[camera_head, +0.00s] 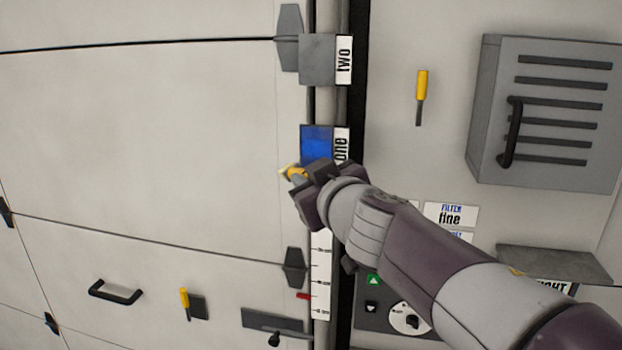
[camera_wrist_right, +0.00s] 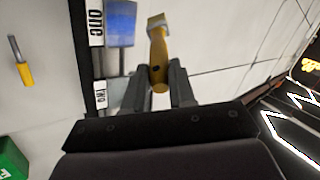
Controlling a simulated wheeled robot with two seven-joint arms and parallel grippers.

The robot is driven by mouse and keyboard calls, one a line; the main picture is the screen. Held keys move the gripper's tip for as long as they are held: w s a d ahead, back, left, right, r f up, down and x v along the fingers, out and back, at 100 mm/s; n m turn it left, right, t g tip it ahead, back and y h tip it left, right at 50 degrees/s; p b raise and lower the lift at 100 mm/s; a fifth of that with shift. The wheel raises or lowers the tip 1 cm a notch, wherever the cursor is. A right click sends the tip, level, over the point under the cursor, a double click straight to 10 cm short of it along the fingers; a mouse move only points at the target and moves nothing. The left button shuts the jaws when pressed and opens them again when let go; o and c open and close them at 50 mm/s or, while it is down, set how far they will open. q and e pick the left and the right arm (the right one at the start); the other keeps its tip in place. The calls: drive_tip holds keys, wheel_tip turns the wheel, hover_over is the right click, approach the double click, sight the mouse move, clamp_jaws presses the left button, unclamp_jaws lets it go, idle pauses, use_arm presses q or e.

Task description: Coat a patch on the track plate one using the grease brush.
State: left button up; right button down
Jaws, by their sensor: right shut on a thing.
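My right gripper (camera_head: 312,178) is shut on the grease brush (camera_head: 294,173), which has a yellow handle and a pale head. In the right wrist view the brush (camera_wrist_right: 158,55) stands up between the fingers (camera_wrist_right: 160,90). Track plate one (camera_head: 316,143) shows a blue face, beside its label "one" (camera_head: 341,146). The brush head is just below and left of the plate in the head view. In the wrist view it is right of the blue plate (camera_wrist_right: 120,22); contact cannot be told. My left gripper is not in view.
Grey track plate two (camera_head: 317,60) sits above plate one on the same vertical rail. A yellow-handled tool (camera_head: 421,95) and a grey slatted box (camera_head: 545,115) are on the right panel. A grey ledge (camera_head: 554,264) juts out at lower right. The left panel is mostly clear.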

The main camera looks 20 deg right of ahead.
drive_tip(key=shift+w+d, duration=0.15)
drive_tip(key=shift+d, duration=0.05)
drive_tip(key=w+d, duration=0.2)
drive_tip(key=w, duration=0.1)
drive_tip(key=w+d, duration=0.1)
drive_tip(key=shift+w, duration=0.25)
